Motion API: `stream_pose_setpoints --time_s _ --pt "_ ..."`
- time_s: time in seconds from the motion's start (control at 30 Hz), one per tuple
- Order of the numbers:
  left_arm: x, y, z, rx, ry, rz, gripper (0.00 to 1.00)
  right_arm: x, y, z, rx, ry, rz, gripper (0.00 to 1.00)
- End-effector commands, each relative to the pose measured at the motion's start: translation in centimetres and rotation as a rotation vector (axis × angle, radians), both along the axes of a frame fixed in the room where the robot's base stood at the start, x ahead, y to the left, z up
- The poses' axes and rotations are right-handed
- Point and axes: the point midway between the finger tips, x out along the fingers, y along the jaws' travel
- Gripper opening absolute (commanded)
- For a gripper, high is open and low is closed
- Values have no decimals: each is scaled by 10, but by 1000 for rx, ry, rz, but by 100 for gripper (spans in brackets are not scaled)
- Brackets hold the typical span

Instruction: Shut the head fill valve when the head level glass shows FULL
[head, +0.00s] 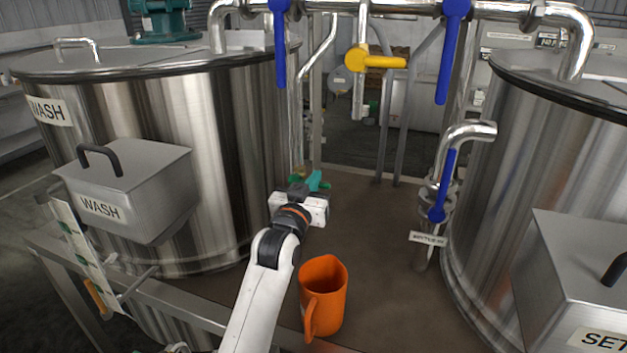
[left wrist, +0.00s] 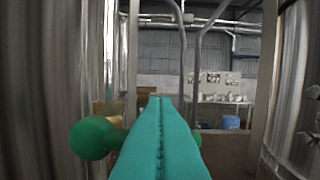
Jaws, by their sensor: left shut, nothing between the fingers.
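My left gripper (head: 318,179) is shut and empty, low between the two steel tanks; its teal fingers (left wrist: 162,135) fill the middle of the left wrist view. A green rounded handle (left wrist: 92,138) shows just left of the fingers, and a bit of green shows on their right. I cannot tell whether the fingers touch it. An amber-coloured part (left wrist: 108,110) lies behind the handle. No label marks this as the head fill valve, and I cannot read a FULL mark or level on any glass. My right gripper is not in view.
The WASH tank (head: 190,130) stands left and another tank (head: 550,150) right. An orange jug (head: 323,290) stands on the deck near my left arm. Overhead pipes carry blue handles (head: 453,50) and a yellow handle (head: 375,60). A blue-handled spout (head: 442,190) stands right.

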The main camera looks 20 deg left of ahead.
Motion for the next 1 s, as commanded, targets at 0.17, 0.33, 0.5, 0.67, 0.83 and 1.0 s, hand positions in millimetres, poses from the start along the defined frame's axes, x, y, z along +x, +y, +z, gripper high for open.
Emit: stream_pose_setpoints --time_s 0.17,0.33,0.5,0.67,0.83,1.0 --pt "-1 0 -7 36 1 0 0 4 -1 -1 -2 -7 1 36" --pt "-1 -1 -12 71 1 -1 0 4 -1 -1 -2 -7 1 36" --pt "-1 -1 -14 70 6 -1 0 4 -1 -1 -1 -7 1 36" --pt "1 0 -5 70 7 -1 0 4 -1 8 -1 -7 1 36" --pt "8 2 23 72 -3 0 0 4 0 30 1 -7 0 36" --pt "-3 3 25 70 -9 0 0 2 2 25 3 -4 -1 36"
